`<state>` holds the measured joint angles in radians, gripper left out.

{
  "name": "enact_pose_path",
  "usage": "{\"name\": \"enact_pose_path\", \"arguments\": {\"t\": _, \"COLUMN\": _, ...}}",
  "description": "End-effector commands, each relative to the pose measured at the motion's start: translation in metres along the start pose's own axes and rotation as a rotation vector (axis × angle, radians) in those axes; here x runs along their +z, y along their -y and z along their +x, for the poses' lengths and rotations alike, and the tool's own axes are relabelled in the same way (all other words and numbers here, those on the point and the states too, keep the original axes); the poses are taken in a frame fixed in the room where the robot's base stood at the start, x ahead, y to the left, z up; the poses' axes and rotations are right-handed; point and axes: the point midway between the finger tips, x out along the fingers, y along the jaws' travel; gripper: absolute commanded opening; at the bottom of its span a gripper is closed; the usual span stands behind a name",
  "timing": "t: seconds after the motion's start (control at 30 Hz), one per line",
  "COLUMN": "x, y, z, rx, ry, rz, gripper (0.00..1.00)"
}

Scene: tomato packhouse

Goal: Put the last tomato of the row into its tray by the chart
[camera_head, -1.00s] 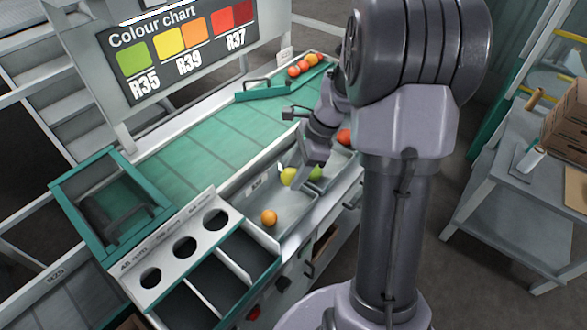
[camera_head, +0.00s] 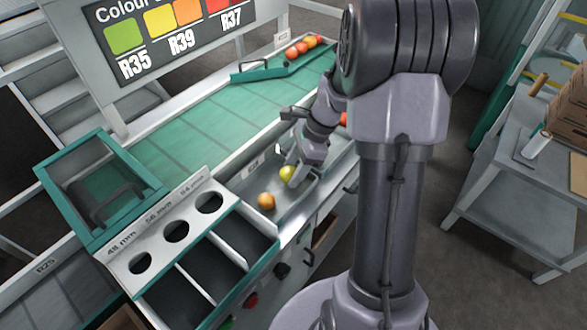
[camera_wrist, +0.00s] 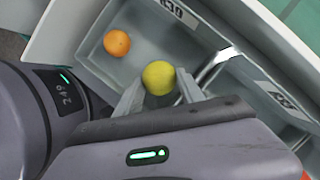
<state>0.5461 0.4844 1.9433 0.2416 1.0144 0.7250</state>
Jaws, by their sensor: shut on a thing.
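A yellow-green tomato (camera_head: 286,174) is between the fingers of my gripper (camera_head: 294,176). In the wrist view the fingers (camera_wrist: 159,96) are shut on the sides of this tomato (camera_wrist: 158,77). It is over the grey tray (camera_wrist: 95,65) that holds an orange tomato (camera_wrist: 117,43), close to the divider (camera_wrist: 216,66). I cannot tell its height above the tray floor. The orange tomato (camera_head: 266,201) also shows in the head view.
A red tomato (camera_head: 344,119) shows behind my arm. Several red-orange tomatoes (camera_head: 303,46) lie at the belt's far end. The green belt (camera_head: 190,134) is otherwise clear. A white panel with round holes (camera_head: 172,238) stands at the near left. A grey side table (camera_head: 509,180) is at right.

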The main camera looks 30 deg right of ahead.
Motion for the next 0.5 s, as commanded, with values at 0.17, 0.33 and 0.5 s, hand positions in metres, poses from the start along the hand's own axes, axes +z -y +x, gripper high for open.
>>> {"name": "enact_pose_path", "arguments": {"t": 0.17, "x": -0.0009, "y": 0.0000, "z": 0.0021, "rx": 0.000, "ry": 0.000, "rz": 0.000, "gripper": 0.26}}
{"name": "enact_pose_path", "arguments": {"t": 0.33, "x": -0.0020, "y": 0.0000, "z": 0.0046, "rx": 0.000, "ry": 0.000, "rz": 0.000, "gripper": 0.26}}
{"name": "enact_pose_path", "arguments": {"t": 0.5, "x": -0.0030, "y": 0.0000, "z": 0.0070, "rx": 0.000, "ry": 0.000, "rz": 0.000, "gripper": 0.26}}
